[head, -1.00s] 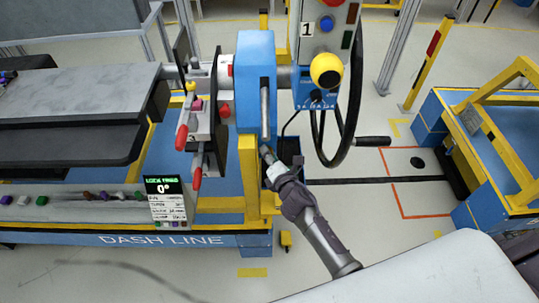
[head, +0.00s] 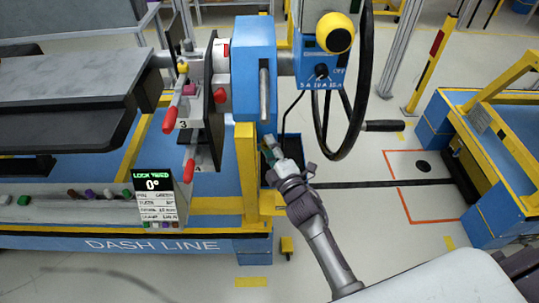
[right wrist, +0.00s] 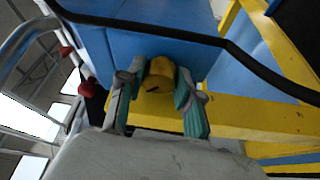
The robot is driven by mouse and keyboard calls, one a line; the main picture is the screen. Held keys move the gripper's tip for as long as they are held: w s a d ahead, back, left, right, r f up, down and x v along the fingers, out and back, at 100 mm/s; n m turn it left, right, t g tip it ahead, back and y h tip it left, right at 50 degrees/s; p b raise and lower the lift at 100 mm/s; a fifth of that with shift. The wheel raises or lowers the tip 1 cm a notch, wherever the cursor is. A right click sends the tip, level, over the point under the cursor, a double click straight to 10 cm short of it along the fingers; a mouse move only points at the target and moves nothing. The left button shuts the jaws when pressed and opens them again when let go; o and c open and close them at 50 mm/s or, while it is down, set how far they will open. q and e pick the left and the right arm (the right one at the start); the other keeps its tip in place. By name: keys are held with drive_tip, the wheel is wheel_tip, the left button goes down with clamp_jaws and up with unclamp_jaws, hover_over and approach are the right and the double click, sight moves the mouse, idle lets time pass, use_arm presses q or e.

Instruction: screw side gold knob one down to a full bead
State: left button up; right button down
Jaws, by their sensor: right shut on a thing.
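A gold knob (right wrist: 160,72) shows in the right wrist view, with its rounded end facing the camera, against the blue housing (right wrist: 165,42). My right gripper (right wrist: 160,92) is shut on this knob, with one teal-padded finger on each side. In the head view my right gripper (head: 270,146) reaches up to the lower end of the blue upright housing (head: 252,65). The knob cannot be made out there, and neither can any bead around it. My left gripper is not in view.
A black handwheel (head: 368,75) with a crank handle stands right of the housing. Red-handled clamps (head: 170,119) stick out on its left. A small display (head: 153,185) reads 0°. A black cable (right wrist: 240,55) crosses the right wrist view. Yellow frame bars (right wrist: 235,115) lie near the gripper.

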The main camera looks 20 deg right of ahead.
drive_tip(key=shift+f+m+t+h+b, duration=0.2)
drive_tip(key=shift+m+t+b, duration=0.3)
drive_tip(key=shift+m+b, duration=0.75)
drive_tip(key=shift+f+m+t+h+b, duration=0.1)
drive_tip(key=shift+m+t+h+b, duration=0.3)
drive_tip(key=shift+m+b, duration=0.85)
drive_tip(key=shift+m+p, duration=0.3)
drive_tip(key=shift+m, duration=0.1)
drive_tip(key=c, duration=0.8)
unclamp_jaws()
drive_tip(key=shift+r, duration=0.1)
drive_tip(key=shift+o, duration=0.2)
drive_tip(key=shift+s, duration=0.1)
drive_tip(key=v, duration=1.1)
drive_tip(key=shift+s, duration=0.4)
drive_tip(key=shift+f, duration=0.25)
